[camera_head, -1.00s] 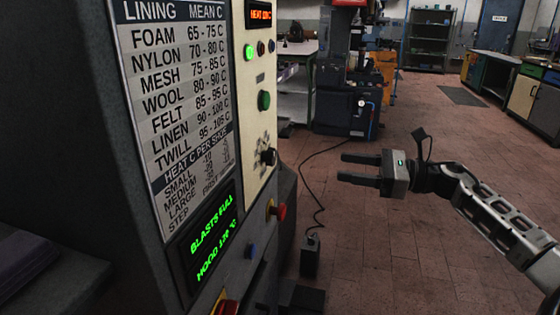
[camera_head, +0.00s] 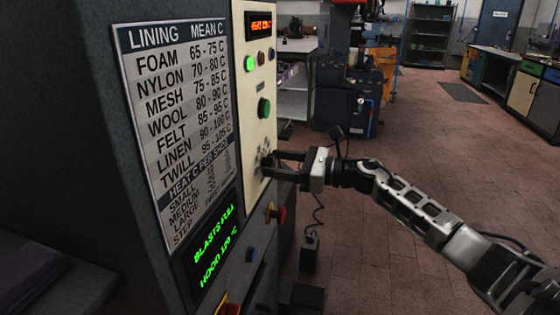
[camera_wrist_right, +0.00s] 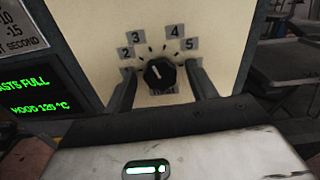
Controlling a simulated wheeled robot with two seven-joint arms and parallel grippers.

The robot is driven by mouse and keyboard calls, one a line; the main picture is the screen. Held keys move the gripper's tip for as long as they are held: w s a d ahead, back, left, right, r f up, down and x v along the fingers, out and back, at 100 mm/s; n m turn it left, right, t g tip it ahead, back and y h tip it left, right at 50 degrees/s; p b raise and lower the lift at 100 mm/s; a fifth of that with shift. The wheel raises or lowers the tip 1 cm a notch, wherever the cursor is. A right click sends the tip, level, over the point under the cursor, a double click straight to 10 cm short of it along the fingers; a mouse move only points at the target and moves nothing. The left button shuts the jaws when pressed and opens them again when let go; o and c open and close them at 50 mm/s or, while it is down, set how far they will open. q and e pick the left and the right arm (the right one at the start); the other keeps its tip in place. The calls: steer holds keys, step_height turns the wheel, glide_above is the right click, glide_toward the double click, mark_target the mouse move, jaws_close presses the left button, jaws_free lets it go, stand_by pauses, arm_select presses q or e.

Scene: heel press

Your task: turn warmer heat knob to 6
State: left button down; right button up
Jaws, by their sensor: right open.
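The warmer heat knob is a black dial (camera_wrist_right: 159,73) on the cream panel (camera_wrist_right: 100,25), seen in the right wrist view. Number labels 2, 3, 4 and 5 show around it; a 6 is not in sight. Its white pointer mark leans up and slightly left, roughly toward the 3. My right gripper (camera_head: 272,166) is open at the panel in the head view. In the right wrist view its two fingers (camera_wrist_right: 163,92) stand on either side of the knob, with gaps visible. In the head view the fingers mostly hide the knob. My left gripper is not in view.
A printed lining chart (camera_head: 180,105) and a green-text display (camera_head: 213,245) are on the machine's side. A green button (camera_head: 264,108) sits above the knob, a red knob (camera_head: 281,213) and a blue button (camera_head: 250,254) below. Open floor (camera_head: 400,160) lies to the right.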

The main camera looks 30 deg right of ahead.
steer(key=c, duration=1)
